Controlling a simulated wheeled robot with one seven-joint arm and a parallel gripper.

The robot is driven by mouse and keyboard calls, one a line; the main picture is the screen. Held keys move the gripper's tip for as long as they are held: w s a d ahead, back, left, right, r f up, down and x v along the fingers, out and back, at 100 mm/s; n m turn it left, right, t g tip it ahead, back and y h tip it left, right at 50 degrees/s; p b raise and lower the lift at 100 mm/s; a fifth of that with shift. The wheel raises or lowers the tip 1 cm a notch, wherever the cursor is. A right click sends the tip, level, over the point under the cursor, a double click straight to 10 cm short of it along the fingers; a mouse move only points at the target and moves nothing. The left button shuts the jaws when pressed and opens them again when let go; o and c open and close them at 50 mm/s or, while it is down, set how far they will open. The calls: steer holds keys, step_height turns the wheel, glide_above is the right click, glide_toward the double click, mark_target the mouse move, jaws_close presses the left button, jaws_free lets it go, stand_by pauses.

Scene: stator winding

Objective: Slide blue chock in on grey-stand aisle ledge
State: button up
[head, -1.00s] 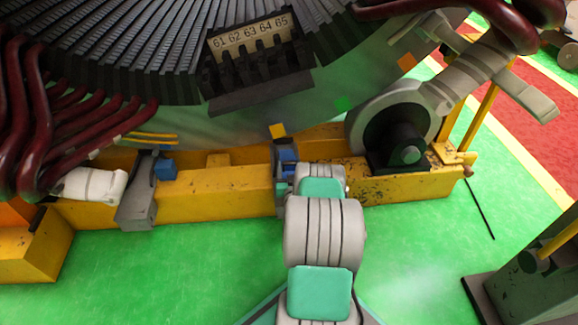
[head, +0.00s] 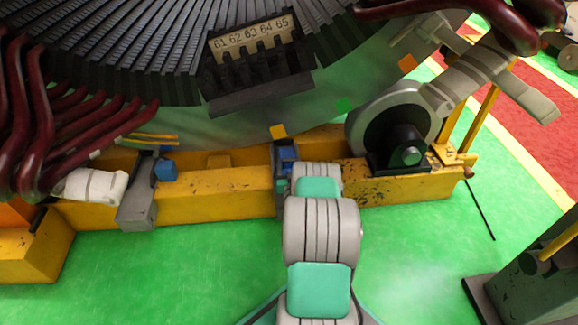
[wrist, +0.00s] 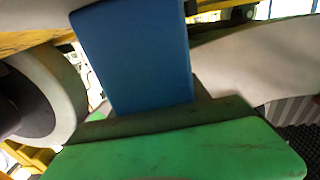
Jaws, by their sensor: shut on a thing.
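A blue chock (wrist: 135,55) fills the middle of the wrist view, its lower end against a grey edge and green pad (wrist: 185,150) close to the camera. My gripper (head: 288,172) is shut on it; in the head view my arm hides most of the fingers. Blue shows there at a dark grey upright bracket (head: 279,170) on the yellow beam, just beyond my wrist. I cannot tell whether the chock touches a ledge. A grey stand (head: 137,203) is on the beam further left, with another blue block (head: 165,169) at its right side.
The stator (head: 240,125) hangs low over the yellow beam (head: 220,195). A dark roller with a pale wheel (head: 392,115) stands right of my wrist. Dark red coils (head: 90,140) crowd the left. Green floor (head: 170,270) in front is clear.

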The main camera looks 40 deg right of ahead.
steer(key=shift+w+d+r, duration=0.1)
steer(key=shift+w+d, duration=0.05)
steer(key=shift+w, duration=0.05)
steer(key=o, duration=1.6)
